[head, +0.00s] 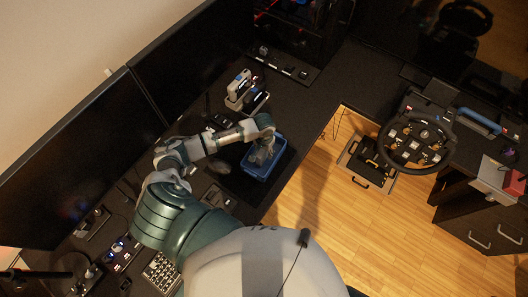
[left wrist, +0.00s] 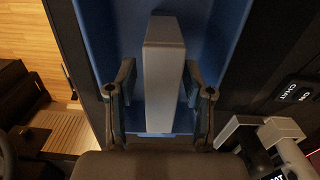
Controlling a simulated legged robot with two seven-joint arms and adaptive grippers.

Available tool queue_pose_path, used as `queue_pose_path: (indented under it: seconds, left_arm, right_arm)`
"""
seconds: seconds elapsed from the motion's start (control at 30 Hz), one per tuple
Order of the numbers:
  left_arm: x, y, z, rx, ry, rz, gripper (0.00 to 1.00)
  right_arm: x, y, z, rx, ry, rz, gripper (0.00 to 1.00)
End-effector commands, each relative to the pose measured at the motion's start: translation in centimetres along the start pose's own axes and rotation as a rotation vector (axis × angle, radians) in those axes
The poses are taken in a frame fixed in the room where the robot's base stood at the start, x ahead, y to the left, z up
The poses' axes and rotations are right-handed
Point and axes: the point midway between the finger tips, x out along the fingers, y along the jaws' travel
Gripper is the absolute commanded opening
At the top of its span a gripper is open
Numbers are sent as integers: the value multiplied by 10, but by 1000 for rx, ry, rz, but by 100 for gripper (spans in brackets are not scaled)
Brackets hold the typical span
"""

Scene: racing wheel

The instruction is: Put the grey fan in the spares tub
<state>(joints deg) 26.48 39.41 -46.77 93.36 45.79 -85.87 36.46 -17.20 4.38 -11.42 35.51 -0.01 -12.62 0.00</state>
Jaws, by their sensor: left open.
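The blue tub (head: 277,163) stands on the dark desk near its edge, beside the wooden floor. In the left wrist view its blue inside (left wrist: 210,35) fills the middle. The grey fan (left wrist: 164,70) shows there as a long grey block inside the tub, between the fingers. My left gripper (head: 262,153) reaches down over the tub. In the left wrist view its two fingers (left wrist: 160,100) stand apart, one on each side of the grey fan. I cannot tell whether the fan rests on the tub's floor. My right gripper is not in view.
Grey and white devices (head: 240,91) stand on the desk behind the tub. Large black monitors (head: 80,155) line the left. A racing wheel (head: 417,141) stands at the right, across open wooden floor (head: 315,215).

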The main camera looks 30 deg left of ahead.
Motion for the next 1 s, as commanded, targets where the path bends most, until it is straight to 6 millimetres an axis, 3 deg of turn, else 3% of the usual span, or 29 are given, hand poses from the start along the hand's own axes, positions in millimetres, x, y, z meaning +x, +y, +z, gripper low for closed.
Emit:
queue_pose_path:
  seconds: [0.3, 0.5, 1.0]
  left_arm:
    - [-70, 0, -1, 1, 4, -1, 51]
    - [-101, 0, -1, 0, 2, 0, 51]
    - [-110, 0, 0, 1, 0, 0, 51]
  right_arm:
    - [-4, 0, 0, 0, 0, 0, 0]
    - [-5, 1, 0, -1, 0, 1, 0]
    - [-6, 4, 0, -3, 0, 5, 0]
